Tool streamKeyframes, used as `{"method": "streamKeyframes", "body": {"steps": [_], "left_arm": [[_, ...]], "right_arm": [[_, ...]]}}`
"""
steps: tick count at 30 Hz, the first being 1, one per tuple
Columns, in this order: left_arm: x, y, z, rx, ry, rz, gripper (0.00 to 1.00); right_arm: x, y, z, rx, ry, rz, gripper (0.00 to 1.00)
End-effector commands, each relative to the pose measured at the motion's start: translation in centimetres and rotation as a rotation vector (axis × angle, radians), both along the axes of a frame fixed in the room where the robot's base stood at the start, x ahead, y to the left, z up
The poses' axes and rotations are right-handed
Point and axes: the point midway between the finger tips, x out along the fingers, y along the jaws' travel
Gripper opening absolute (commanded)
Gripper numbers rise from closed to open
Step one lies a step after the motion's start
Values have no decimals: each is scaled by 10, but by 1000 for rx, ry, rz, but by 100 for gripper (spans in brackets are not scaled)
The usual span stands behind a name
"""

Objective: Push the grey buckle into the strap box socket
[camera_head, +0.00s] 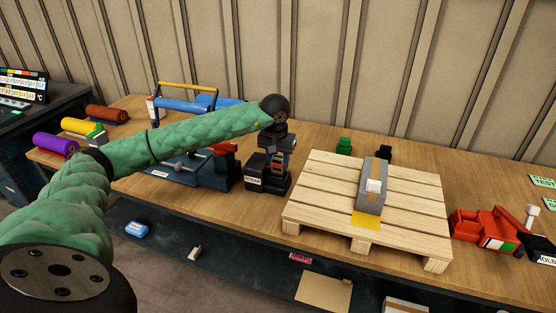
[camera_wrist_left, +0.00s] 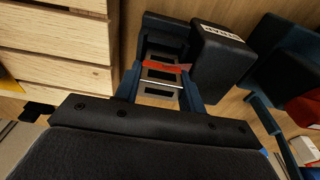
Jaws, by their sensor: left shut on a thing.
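The black strap box (camera_head: 265,180) stands on the bench left of the pallet. It also shows in the left wrist view (camera_wrist_left: 222,58) with its white label. My left gripper (camera_head: 275,158) points down right over the box. In the left wrist view its blue fingers (camera_wrist_left: 160,92) are shut on the grey buckle (camera_wrist_left: 160,84), a slotted plate. A red piece (camera_wrist_left: 165,67) lies just beyond the buckle, over the dark socket part (camera_wrist_left: 165,30) of the box. I cannot tell whether the buckle's tip is inside the socket. My right gripper is out of view.
A wooden pallet (camera_head: 310,208) with a grey strapped carton (camera_head: 371,190) stands close to the right of the box. A blue tool (camera_head: 205,172) sits close to its left. Red tools (camera_head: 487,228) lie at the far right. Coloured rolls (camera_head: 80,126) lie at the far left.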

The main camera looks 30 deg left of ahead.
Motion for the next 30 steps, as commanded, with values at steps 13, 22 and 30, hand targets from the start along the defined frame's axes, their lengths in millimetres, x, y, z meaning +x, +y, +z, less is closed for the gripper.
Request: {"method": "streamKeyframes", "body": {"steps": [13, 22, 30], "left_arm": [[0, 0, -10, 0, -1, 0, 11], [0, 0, -16, 0, -1, 0, 11], [0, 0, -20, 0, -1, 0, 42]], "right_arm": [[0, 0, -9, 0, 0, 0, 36], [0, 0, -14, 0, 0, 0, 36], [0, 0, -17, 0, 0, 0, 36]]}}
